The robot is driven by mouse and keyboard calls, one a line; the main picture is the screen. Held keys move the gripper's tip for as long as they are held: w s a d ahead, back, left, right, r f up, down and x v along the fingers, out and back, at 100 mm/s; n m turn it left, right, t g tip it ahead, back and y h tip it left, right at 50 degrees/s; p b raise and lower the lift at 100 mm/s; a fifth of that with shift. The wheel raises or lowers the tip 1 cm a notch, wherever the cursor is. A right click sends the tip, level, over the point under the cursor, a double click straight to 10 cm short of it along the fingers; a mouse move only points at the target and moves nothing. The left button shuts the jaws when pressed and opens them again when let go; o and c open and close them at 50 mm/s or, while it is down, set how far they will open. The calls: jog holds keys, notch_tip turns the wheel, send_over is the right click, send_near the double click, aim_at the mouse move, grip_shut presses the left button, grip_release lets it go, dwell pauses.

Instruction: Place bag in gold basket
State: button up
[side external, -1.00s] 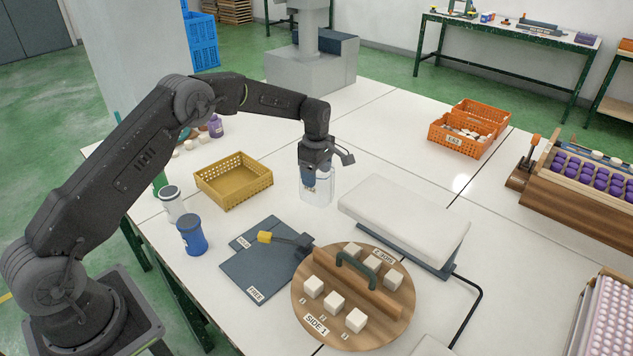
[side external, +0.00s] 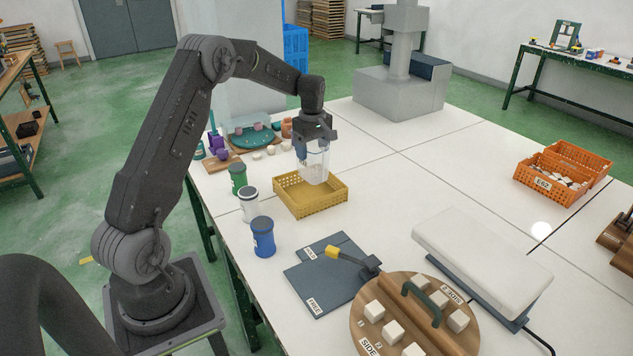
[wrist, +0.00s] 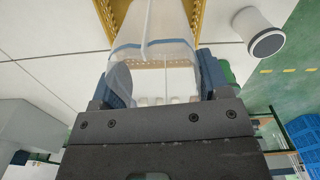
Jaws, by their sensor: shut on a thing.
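The clear plastic bag (side external: 314,168) hangs from my gripper (side external: 314,142), which is shut on its top. The bag is over the gold basket (side external: 322,204), a yellow basket with perforated walls, and its lower end overlaps the far part of the basket in the side view. I cannot tell whether it touches the basket floor. In the wrist view the bag (wrist: 155,60) spreads out between the fingers of my gripper (wrist: 160,85), with part of the gold basket (wrist: 196,18) behind it.
Green, white and blue jars (side external: 263,238) stand left of and in front of the basket. A purple item and a teal tray (side external: 250,140) are behind it. A dark board (side external: 325,275), a round wooden board (side external: 385,338) and a padded white block (side external: 480,255) lie nearer.

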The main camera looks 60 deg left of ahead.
jog(key=s+a+m, duration=0.1)
jog(key=s+a, duration=0.7)
jog(key=a, duration=0.2)
jog(key=shift+w+d+f, duration=0.85)
jog(key=shift+w+f, duration=0.75)
jog(key=shift+f, duration=0.15)
jog(key=shift+w+d+f, duration=0.8)
jog(key=shift+w+f, duration=0.85)
jog(key=shift+f, duration=0.15)
jog(key=shift+w+d+f, duration=0.85)
jog(key=shift+w+f, duration=0.75)
jog(key=shift+f, duration=0.15)
jog(key=shift+f, duration=0.1)
jog(key=o, duration=0.9)
